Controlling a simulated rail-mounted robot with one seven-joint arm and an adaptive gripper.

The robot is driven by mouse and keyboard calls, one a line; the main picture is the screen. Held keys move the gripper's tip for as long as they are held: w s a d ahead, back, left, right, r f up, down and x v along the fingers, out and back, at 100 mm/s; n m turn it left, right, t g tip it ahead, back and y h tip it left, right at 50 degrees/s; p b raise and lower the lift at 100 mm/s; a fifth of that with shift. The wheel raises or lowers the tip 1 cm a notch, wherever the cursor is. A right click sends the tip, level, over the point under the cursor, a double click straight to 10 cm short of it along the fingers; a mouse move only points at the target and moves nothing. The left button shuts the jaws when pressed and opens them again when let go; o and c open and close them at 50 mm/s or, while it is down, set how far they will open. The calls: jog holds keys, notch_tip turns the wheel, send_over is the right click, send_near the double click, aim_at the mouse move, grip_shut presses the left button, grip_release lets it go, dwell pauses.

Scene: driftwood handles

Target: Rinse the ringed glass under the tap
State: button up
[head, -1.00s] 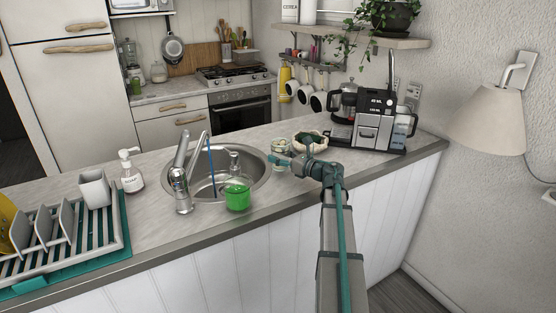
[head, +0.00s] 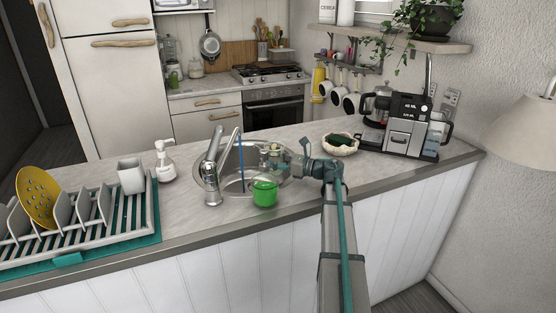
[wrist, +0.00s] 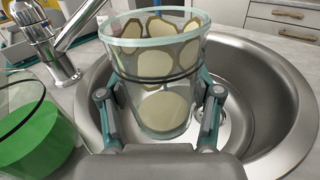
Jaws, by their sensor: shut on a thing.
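The ringed glass (wrist: 160,75) is a clear tumbler with a thin dark ring around it and pale rounded patches on its wall. My gripper (wrist: 162,112) is shut around it, one finger on each side, and holds it upright over the sink basin (wrist: 262,90). In the head view my gripper (head: 275,157) is over the right part of the sink (head: 230,184). The chrome tap (head: 212,172) stands left of the glass; in the wrist view its spout (wrist: 82,22) is apart from the glass. A thin blue vertical streak (head: 240,158) hangs under the spout in the head view.
A green-filled container (head: 265,193) stands at the sink's front edge, close left of my gripper in the wrist view (wrist: 35,135). A soap bottle (head: 165,162) and dish rack (head: 80,225) stand left. A bowl (head: 341,145) and coffee machine (head: 405,128) stand right.

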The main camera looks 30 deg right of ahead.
jog(key=f+x, duration=0.1)
jog(key=x, duration=1.1)
jog(key=shift+w, duration=0.2)
jog(key=shift+a+f, duration=0.15)
jog(key=shift+a, duration=0.05)
dwell(0.4)
jog(key=shift+w+d, duration=0.2)
jog(key=shift+w+d+b, duration=0.2)
jog(key=shift+d+b, duration=0.1)
jog(key=shift+s+a, duration=0.1)
dwell(0.5)
jog(key=shift+s+a+b, duration=0.3)
jog(key=shift+a+b, duration=0.05)
jog(key=shift+a, duration=0.05)
